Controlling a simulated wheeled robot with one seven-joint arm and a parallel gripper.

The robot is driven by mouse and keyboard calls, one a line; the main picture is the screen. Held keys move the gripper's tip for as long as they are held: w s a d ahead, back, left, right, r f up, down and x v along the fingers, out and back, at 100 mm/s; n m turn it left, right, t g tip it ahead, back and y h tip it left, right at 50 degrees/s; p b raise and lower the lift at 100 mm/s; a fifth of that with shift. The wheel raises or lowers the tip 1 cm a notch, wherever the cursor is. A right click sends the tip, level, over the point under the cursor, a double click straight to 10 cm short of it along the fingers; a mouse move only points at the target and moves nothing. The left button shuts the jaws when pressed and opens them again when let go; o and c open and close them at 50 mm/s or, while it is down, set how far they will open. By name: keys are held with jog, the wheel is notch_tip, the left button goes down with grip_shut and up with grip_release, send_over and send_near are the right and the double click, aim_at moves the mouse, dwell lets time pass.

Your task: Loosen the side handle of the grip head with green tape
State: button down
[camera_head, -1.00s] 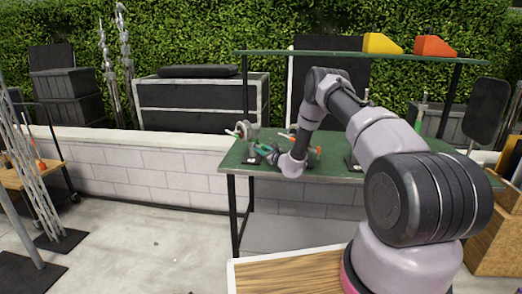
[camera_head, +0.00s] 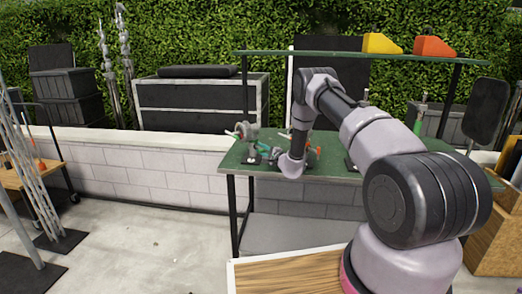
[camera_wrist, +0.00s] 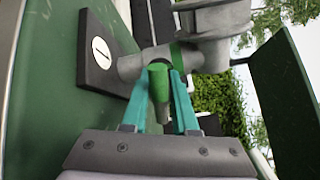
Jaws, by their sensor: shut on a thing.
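The grip head with green tape (camera_wrist: 215,22) is a grey metal piece on a short post, fixed to a black square base (camera_wrist: 97,80) with a white round mark. A green tape band (camera_wrist: 177,57) wraps its neck.
The green table (camera_head: 345,174) has more small stands further right, partly behind my arm. An upper shelf (camera_head: 300,53) holds a yellow block (camera_head: 381,44) and an orange block (camera_head: 433,47). A low block wall (camera_head: 150,165) runs behind.

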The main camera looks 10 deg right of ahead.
jog(key=n, duration=1.1)
jog(key=shift+r, duration=0.1)
jog(key=shift+n, duration=1.9)
jog(key=c, duration=0.7)
grip_release()
